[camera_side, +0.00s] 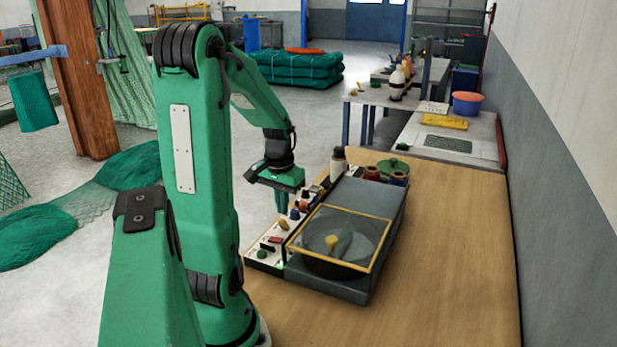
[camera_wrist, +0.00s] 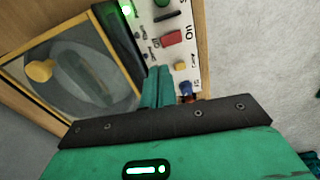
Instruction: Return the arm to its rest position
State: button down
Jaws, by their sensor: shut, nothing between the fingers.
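My gripper (camera_side: 282,200) is green and points down in the side view, over the left side of the machine on the wooden workbench. Its fingers look closed together and hold nothing. In the wrist view the closed green fingers (camera_wrist: 158,86) lie over the edge of a white control panel (camera_wrist: 178,45). My arm is bent, reaching out over the bench. How far the fingertips are above the panel I cannot tell.
The grey machine (camera_side: 365,205) has a yellow-framed clear lid (camera_side: 340,212) over a round bowl. Its white panel (camera_side: 262,258) carries coloured knobs and switches, with a green light lit. A white bottle (camera_side: 338,162) and spools (camera_side: 398,178) stand behind. The bench's right side (camera_side: 450,260) is clear.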

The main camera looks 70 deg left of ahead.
jog(key=w+d+r+m+t+y, duration=0.1)
jog(key=w+d+r+m, duration=0.15)
jog(key=d, duration=0.35)
jog(key=w+d+r+m+t, duration=0.1)
jog(key=w+d+r, duration=0.25)
jog(key=d, duration=0.25)
jog(key=s+d+r+m+t, duration=0.1)
jog(key=d+r+m, duration=0.1)
jog(key=d, duration=0.5)
jog(key=s+d+r+m+t+h, duration=0.1)
jog(key=d+r+m+t, duration=0.1)
jog(key=d, duration=0.5)
jog(key=shift+v, duration=0.9)
